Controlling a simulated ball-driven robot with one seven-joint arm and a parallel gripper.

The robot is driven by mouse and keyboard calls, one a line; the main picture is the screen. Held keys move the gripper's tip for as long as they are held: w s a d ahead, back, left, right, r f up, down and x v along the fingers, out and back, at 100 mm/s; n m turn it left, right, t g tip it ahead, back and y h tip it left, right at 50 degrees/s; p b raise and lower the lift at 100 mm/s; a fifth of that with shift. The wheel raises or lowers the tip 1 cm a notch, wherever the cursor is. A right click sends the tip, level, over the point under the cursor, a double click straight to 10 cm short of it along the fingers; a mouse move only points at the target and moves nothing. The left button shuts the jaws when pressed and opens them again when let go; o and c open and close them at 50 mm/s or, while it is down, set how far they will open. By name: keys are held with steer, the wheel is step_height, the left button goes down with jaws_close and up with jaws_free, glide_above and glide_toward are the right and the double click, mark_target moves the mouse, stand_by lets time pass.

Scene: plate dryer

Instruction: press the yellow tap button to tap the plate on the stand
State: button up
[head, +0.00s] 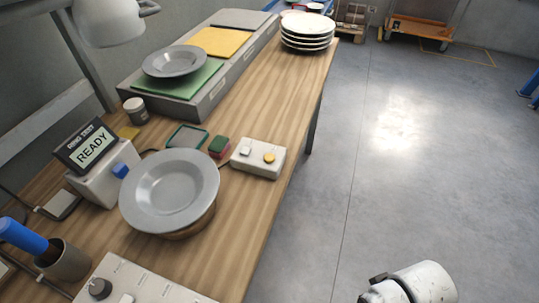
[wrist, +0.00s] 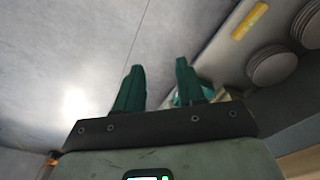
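The yellow tap button (head: 269,158) sits on a small white box (head: 257,168) near the table's right edge, beside a white button (head: 245,151). A grey plate (head: 170,188) rests on a round wooden stand (head: 190,228) to the left of the box. A ring test unit (head: 95,165) with a screen reading READY stands behind the plate, its blue tip close to the plate's rim. My gripper (wrist: 158,80) shows in the wrist view with its two green fingers apart and nothing between them. The gripper is not visible in the head view; part of my white arm shows at the bottom.
A second grey plate (head: 174,61) lies on a green pad at the back. A stack of white plates (head: 307,30) stands at the table's far end. A sponge (head: 219,147) is left of the button box. The floor (head: 400,160) right of the table is clear.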

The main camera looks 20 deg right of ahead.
jaws_close()
stand_by(1.5)
